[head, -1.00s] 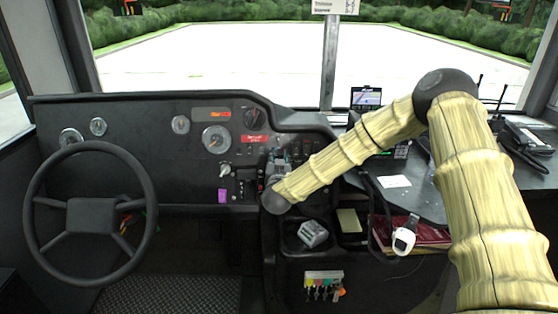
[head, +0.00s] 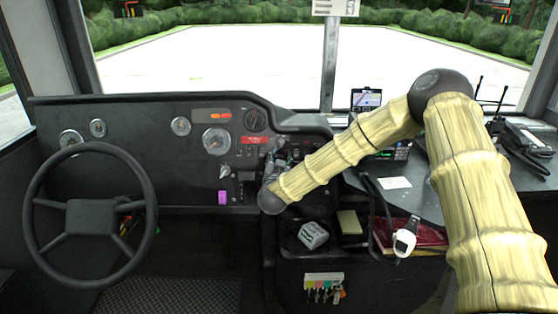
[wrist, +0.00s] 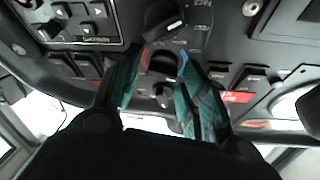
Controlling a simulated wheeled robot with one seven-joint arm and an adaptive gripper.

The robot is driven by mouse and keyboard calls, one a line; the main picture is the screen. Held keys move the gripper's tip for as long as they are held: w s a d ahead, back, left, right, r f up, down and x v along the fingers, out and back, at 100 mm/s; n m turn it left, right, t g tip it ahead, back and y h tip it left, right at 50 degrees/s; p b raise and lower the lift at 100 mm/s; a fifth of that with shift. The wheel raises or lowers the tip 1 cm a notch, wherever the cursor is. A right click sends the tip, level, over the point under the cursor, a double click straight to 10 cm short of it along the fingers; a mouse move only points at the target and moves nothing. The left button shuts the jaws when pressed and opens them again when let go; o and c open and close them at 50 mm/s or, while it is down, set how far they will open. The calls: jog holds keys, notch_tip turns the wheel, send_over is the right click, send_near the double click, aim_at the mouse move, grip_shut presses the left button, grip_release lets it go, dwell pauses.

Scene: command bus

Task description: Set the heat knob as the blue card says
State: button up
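My gripper (wrist: 163,60) points at the dashboard, its two green-padded fingers spread apart. A dark round knob (wrist: 163,63) with red and blue arc markings, likely the heat knob, shows between the fingertips in the wrist view. I cannot tell whether either finger touches it. In the head view my gripper (head: 281,152) is at the right part of the dashboard, and my arm's end hides the panel there. I cannot make out a blue card in either view.
A larger dark knob (wrist: 162,18) is close beside the fingertips, with rocker switches (wrist: 82,68) nearby. The steering wheel (head: 92,146) is at left. A tray with a grey object (head: 313,236), a white card (head: 395,183) and a tablet (head: 366,98) are at right.

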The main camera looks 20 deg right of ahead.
jog(key=shift+a, duration=0.1)
jog(key=v, duration=1.2)
jog(key=shift+c, duration=0.4)
